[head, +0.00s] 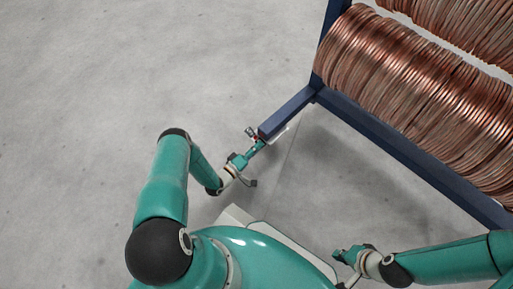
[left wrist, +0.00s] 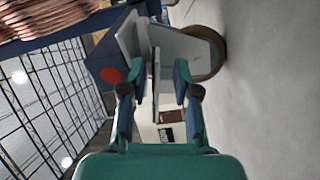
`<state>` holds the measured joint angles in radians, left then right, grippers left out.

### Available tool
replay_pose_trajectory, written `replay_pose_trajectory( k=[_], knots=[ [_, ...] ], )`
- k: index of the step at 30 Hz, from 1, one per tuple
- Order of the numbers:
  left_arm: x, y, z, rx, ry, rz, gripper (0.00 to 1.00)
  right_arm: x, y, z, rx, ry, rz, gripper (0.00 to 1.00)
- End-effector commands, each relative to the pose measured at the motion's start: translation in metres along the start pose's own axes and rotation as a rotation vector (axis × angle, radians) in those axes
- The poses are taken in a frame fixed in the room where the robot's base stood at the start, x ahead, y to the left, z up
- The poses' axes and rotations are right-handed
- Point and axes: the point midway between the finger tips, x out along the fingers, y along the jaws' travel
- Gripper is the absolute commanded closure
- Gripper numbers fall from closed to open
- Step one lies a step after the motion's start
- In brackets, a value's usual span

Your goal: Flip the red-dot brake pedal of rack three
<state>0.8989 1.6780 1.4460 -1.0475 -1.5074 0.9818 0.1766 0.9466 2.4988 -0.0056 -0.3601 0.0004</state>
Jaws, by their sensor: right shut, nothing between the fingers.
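The blue rack (head: 288,112) with copper tube coils stands at the upper right of the head view. In the left wrist view its blue end (left wrist: 103,62) carries a red dot (left wrist: 111,75). Grey metal plates of the brake pedal (left wrist: 156,72) stand beside the dot, in front of a caster wheel (left wrist: 212,52). My left gripper (head: 256,140) is at the rack's near corner. Its fingers are apart, one on each side of the thin pedal plate, with gaps visible. My right gripper (head: 345,254) is shut and empty, low in the head view, away from the rack.
Copper coils (head: 400,75) fill the rack at the upper right. The grey concrete floor (head: 90,90) is clear on the left and between the rack and my base. A dark grid (left wrist: 40,95) shows at the left of the left wrist view.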

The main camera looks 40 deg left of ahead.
Motion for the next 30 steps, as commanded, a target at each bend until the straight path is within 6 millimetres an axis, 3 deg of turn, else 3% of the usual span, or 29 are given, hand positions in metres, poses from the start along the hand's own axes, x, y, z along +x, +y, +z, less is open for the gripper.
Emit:
replay_pose_trajectory(
  k=[7, 19, 30],
  knots=[
    [-0.012, -0.001, -0.001, 0.0, 0.002, -0.001, 0.7, -0.001, 0.0, 0.0, 0.0, 0.0, 0.0, 1.0],
    [-0.068, -0.002, -0.001, -0.002, 0.002, -0.002, 0.7, -0.001, 0.0, 0.0, 0.0, 0.0, 0.0, 1.0],
    [-0.075, -0.001, 0.0, 0.0, -0.001, 0.0, 0.7, 0.0, 0.0, 0.0, 0.0, 0.0, 0.0, 1.0]
  ],
)
